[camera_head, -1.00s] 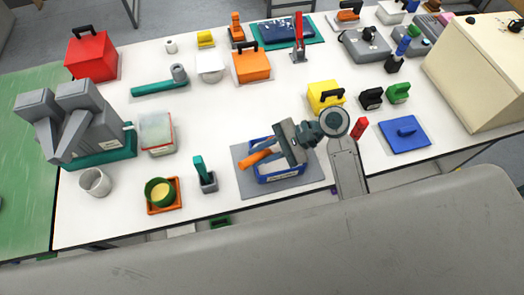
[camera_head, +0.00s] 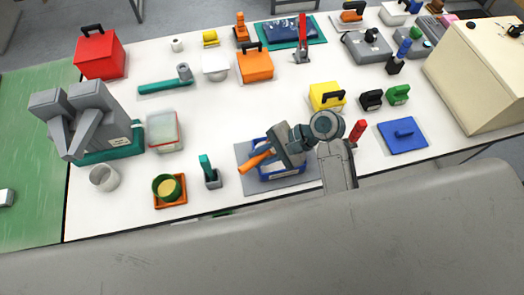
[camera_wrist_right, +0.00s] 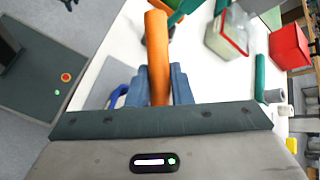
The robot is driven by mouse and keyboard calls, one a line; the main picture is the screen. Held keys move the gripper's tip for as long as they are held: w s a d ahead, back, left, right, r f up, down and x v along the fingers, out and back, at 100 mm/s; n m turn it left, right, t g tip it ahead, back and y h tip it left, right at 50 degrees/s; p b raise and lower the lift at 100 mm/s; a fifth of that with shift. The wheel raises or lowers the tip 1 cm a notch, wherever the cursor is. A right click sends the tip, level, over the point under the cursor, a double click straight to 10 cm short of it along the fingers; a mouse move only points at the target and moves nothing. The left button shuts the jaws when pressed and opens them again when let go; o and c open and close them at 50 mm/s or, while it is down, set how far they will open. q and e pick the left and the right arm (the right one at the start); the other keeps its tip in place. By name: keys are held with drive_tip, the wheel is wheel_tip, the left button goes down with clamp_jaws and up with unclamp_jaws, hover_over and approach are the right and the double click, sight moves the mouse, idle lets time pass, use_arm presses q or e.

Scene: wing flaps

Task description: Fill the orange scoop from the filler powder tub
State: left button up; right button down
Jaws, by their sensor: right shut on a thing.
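My right gripper (camera_head: 277,150) is shut on the orange scoop (camera_head: 257,157). It is above a blue labelled holder (camera_head: 283,174) on a grey mat. I cannot tell whether the scoop is clear of the holder. The scoop's orange handle also shows in the right wrist view (camera_wrist_right: 157,60), between the fingers. The rest of the scoop is hidden by the gripper. A round green tub (camera_head: 158,196) with pale yellow contents stands on an orange tray to the left. A clear-topped box with a red rim (camera_head: 164,132) is behind it. I cannot read which one is the filler powder tub. My left gripper is not in view.
A teal tool in a grey stand (camera_head: 211,178) is between the green tub and the grey mat (camera_head: 246,152). A yellow box (camera_head: 325,98) stands behind the gripper. White table is bare in the middle.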

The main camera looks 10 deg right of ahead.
drive_tip(key=shift+r, duration=0.2)
idle(0.5)
drive_tip(key=shift+r+p, duration=0.7)
drive_tip(key=shift+r, duration=0.15)
drive_tip(key=shift+r, duration=0.15)
drive_tip(key=shift+r, duration=0.85)
